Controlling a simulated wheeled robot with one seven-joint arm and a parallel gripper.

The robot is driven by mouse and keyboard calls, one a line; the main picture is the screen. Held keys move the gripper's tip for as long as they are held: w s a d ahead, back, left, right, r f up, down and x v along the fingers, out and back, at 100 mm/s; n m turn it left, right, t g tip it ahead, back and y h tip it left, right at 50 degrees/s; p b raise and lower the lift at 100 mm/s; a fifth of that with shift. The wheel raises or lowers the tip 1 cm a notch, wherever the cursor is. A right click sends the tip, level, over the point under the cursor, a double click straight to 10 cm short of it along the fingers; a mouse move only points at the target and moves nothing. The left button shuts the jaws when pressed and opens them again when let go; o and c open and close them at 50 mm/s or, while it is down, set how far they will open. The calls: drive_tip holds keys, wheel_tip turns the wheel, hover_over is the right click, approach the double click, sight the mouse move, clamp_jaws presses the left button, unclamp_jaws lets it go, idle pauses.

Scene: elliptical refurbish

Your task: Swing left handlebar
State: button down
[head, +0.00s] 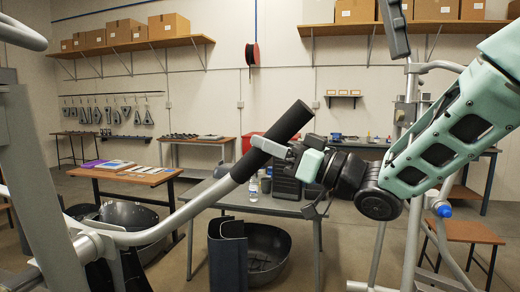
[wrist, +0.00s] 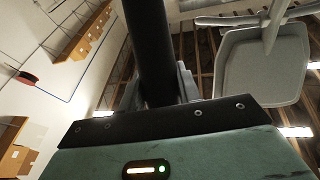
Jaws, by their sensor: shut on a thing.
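The left handlebar (head: 190,211) is a grey metal tube that rises from the lower left to a black foam grip (head: 272,142) at its upper end. My gripper (head: 275,147) comes from the right and is shut on the black grip, near its middle. In the wrist view the black grip (wrist: 150,45) runs up between the two grey fingers (wrist: 165,88) of my gripper. The fingertips are partly hidden by the grip and by the gripper body.
A grey table (head: 285,206) with black cases and a bottle (head: 253,189) stands behind the handlebar. Black bins (head: 265,250) sit on the floor. A grey machine upright (head: 30,170) is at the left, another metal frame (head: 412,210) at the right beside my arm.

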drive_tip(key=shift+m, duration=0.3)
drive_tip(key=f+b, duration=0.1)
drive_tip(key=d+f+b, duration=0.1)
drive_tip(key=f, duration=0.1)
drive_tip(key=d+f+b, duration=0.1)
drive_tip(key=shift+s+f+b, duration=0.3)
drive_tip(key=shift+b, duration=0.1)
drive_tip(key=c, duration=1)
unclamp_jaws()
drive_tip(key=shift+d+r, duration=0.1)
drive_tip(key=shift+r, duration=0.15)
drive_tip(key=f+b+v, duration=0.1)
drive_tip(key=b+v, duration=0.3)
drive_tip(key=v, duration=1.3)
